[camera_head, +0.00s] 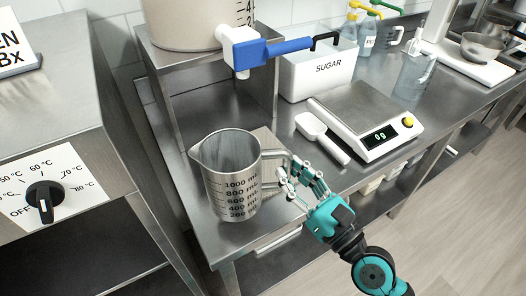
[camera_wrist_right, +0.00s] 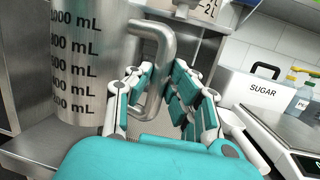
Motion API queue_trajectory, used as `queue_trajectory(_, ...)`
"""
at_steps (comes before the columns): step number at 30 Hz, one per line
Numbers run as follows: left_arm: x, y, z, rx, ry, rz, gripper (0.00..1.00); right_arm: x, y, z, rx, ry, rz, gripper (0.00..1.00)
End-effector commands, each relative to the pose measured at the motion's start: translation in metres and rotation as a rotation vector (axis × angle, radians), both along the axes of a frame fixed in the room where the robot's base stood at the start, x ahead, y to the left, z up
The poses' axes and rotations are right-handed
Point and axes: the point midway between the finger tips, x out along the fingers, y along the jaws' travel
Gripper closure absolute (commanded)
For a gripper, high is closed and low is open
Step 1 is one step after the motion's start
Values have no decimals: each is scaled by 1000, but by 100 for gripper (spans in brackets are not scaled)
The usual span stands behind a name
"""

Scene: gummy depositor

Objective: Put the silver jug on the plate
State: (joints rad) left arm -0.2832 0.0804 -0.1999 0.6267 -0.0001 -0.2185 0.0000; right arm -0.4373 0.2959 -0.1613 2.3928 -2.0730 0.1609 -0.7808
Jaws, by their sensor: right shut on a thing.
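The silver jug (camera_head: 231,178) stands upright at the front left of the steel counter, with its spout to the left and its handle to the right. Its dark mL marks also show in the wrist view (camera_wrist_right: 85,60). My right gripper (camera_head: 290,181) is shut on the jug's handle; in the wrist view its fingers (camera_wrist_right: 160,95) sit on both sides of the handle. I cannot tell whether the jug's base touches the counter. A flat square plate (camera_head: 268,141) shows partly behind the jug, below the dispenser; the jug hides part of it. My left gripper is not in view.
A dispenser tap with a blue handle (camera_head: 273,51) hangs above and behind the jug. A white scoop (camera_head: 321,137), a scale reading 0 g (camera_head: 378,133) and a SUGAR bin (camera_head: 318,72) stand to the right. A cabinet with a temperature knob (camera_head: 45,200) is at left.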

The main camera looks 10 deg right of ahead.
Motion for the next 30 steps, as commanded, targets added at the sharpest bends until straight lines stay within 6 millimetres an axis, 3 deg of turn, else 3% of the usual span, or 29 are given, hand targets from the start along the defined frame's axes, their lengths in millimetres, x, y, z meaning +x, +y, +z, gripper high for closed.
queue_trajectory(5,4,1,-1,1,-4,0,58,15,-1,4,-9,-9,35,100)
queue_trajectory(12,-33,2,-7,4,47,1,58,72,-26,-3,-10,-9,34,100)
queue_trajectory(15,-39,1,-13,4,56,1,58,97,-37,-6,-9,-10,32,100)
queue_trajectory(22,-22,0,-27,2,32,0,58,138,-54,-12,-7,-9,33,100)
queue_trajectory(26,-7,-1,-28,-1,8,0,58,146,-58,-12,-4,-6,33,100)
queue_trajectory(30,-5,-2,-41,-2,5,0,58,147,-58,-33,-8,-3,33,100)
